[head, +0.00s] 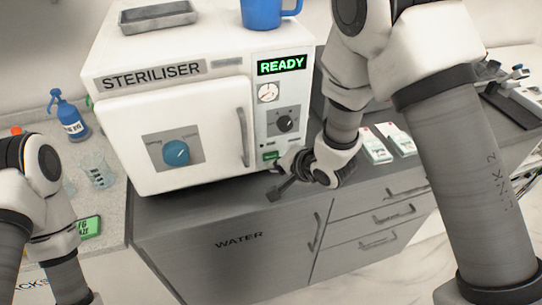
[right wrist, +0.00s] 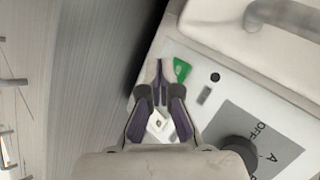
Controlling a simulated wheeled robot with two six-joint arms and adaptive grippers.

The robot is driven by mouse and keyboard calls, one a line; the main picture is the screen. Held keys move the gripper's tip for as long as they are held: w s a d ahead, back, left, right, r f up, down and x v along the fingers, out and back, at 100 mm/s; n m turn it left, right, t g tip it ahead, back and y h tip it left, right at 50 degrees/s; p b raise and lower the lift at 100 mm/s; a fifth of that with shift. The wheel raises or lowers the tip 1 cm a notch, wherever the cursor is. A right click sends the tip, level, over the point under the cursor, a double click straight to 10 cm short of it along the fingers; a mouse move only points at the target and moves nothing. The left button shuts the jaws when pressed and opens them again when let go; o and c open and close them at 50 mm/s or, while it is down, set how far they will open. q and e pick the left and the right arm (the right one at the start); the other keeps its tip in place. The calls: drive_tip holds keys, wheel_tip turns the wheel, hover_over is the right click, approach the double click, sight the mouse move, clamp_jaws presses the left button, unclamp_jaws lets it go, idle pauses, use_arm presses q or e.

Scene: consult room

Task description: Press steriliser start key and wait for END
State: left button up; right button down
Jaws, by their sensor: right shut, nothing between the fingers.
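The white steriliser (head: 215,85) stands on the grey cabinet with its door closed. Its display (head: 282,65) reads READY in green. The green start key (head: 270,156) is low on the front panel, below a dial and gauge. My right gripper (head: 283,163) is shut and empty, just right of the key. In the right wrist view, the closed fingertips (right wrist: 160,70) sit beside the green key (right wrist: 182,70), slightly left of it; I cannot tell whether they touch. My left gripper is out of view; only part of my left arm shows.
A metal tray (head: 160,17) and a blue mug (head: 270,12) stand on top of the steriliser. A blue spray bottle (head: 68,116) and a clear beaker (head: 97,170) are on the left counter. White packs (head: 376,146) lie right of my right gripper.

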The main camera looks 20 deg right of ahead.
idle(0.8)
drive_tip(key=shift+w+r+p, duration=0.1)
drive_tip(key=shift+w+p, duration=0.25)
drive_tip(key=shift+p, duration=0.15)
drive_tip(key=shift+w, duration=0.1)
drive_tip(key=shift+w, duration=0.35)
drive_tip(key=shift+s+p, duration=0.15)
drive_tip(key=shift+p, duration=0.15)
drive_tip(key=shift+s, duration=0.6)
drive_tip(key=shift+s, duration=0.15)
